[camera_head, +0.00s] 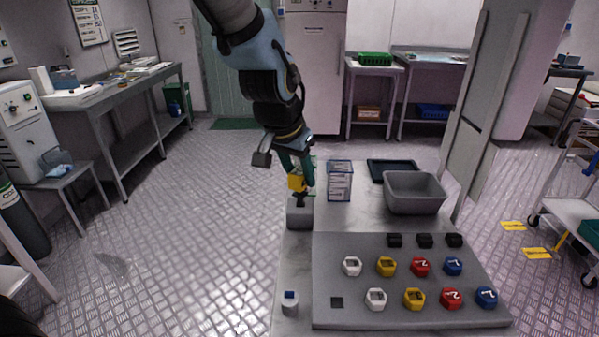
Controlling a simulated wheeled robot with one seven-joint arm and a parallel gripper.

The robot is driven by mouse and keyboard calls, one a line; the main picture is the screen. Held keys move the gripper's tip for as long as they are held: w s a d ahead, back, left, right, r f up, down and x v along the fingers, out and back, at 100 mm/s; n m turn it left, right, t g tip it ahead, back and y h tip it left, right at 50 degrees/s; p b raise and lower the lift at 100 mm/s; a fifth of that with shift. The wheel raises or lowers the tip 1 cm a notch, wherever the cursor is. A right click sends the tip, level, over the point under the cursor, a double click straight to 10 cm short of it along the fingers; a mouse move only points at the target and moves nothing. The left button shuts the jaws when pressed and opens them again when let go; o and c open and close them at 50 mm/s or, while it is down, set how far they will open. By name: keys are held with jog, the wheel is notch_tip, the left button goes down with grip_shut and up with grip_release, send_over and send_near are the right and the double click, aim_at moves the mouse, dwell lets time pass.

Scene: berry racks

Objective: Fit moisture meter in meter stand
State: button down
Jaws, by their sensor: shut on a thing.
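The moisture meter appears to be the yellow piece (296,182) in my gripper (302,178). My gripper points down and is shut on it, with a finger covering its right side. The meter stand appears to be the grey block (299,216) directly below, at the left edge of the table. A dark part shows between the yellow piece and the top of the block. I cannot tell whether it belongs to the meter or is the stand's opening, nor whether the two touch.
A clear rack (340,181) stands close right of my gripper. A grey bin (414,192) and dark tray (390,170) are further right. A grey board (330,270) with several coloured blocks fills the front. A small blue-topped cylinder (289,304) stands front left.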

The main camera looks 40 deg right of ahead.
jog(key=shift+f+b, duration=0.95)
jog(key=shift+f, duration=0.45)
grip_release()
jog(key=shift+r, duration=0.25)
jog(key=shift+r+p, duration=2.4)
jog(key=shift+r, duration=0.5)
